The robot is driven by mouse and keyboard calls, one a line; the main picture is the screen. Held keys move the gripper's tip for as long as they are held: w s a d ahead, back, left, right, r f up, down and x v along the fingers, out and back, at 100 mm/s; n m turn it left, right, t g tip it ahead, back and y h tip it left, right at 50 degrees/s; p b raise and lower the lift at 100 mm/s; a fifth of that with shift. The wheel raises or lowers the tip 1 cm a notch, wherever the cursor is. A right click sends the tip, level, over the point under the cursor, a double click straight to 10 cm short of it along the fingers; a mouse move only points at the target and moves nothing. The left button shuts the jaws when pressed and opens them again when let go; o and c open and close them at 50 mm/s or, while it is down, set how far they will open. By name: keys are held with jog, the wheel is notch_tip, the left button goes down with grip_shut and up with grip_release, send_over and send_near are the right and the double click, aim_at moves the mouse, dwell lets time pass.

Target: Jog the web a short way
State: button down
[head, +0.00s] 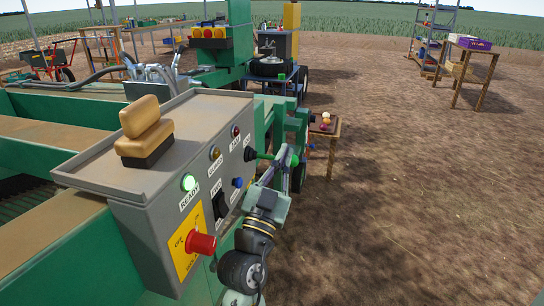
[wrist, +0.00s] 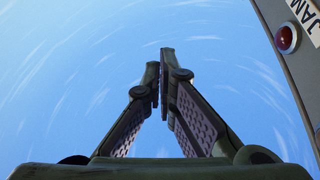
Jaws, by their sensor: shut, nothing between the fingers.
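A grey control box (head: 165,225) stands at the left of the head view, its labelled face turned right. The green READY lamp (head: 188,182) is lit. The face also carries a black switch (head: 219,205), a blue button (head: 238,182) and a black knob (head: 250,155); their small labels are hard to read. Dark slats (head: 24,203), perhaps the web, show inside the green machine. My gripper (head: 284,160) is just right of the box face. In the wrist view my gripper (wrist: 161,72) is shut and empty, pointing at open sky.
The wrist view shows a red lamp (wrist: 286,38) marked JAM at right. Bare soil (head: 410,210) lies open to the right.

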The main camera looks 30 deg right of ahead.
notch_tip(320, 180, down, 6)
jog(key=b, duration=0.4)
jog(key=shift+s+f, duration=0.15)
jog(key=shift+f, duration=0.1)
jog(key=shift+d, duration=0.1)
jog(key=shift+r, duration=0.1)
notch_tip(320, 180, up, 5)
jog(key=p, duration=0.5)
send_over(294, 158)
jog(key=s+a, duration=0.2)
jog(key=s, duration=0.1)
jog(key=f, duration=0.1)
jog(key=f+b, duration=0.1)
jog(key=f, duration=0.1)
jog(key=shift+w+d+f, duration=0.25)
jog(key=shift+w+f, duration=0.05)
jog(key=shift+w, duration=0.1)
jog(key=shift+f, duration=0.2)
